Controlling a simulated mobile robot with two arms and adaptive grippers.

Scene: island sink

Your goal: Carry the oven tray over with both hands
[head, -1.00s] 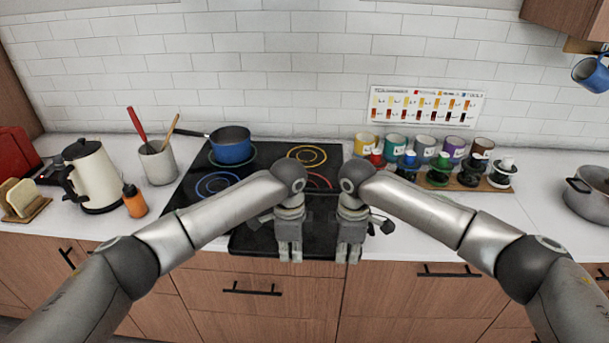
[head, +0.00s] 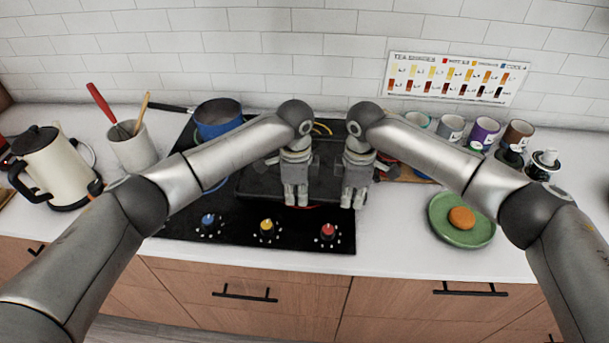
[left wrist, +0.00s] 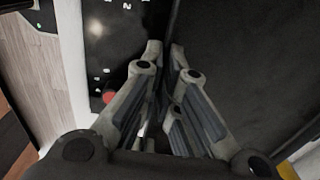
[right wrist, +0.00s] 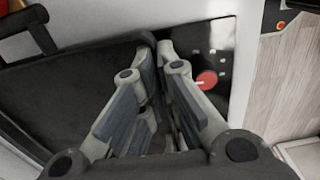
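The dark oven tray (head: 258,184) is over the black cooktop (head: 185,228), behind its front knobs. My arms and grippers cover part of it. I cannot tell whether it rests on the cooktop or hangs just above. My left gripper (head: 296,204) points down at the tray, its fingers shut on the tray's edge; the tray's dark surface fills the right of the left wrist view (left wrist: 245,65). My right gripper (head: 354,206) is close beside it, also shut on the tray; the tray lies at the left in the right wrist view (right wrist: 75,95).
A blue pot (head: 218,118) stands at the cooktop's back left. A white kettle (head: 55,165) and utensil crock (head: 133,148) are further left. A green plate (head: 445,226) with an orange round item (head: 462,217) lies right. Several mugs (head: 484,134) line the back right.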

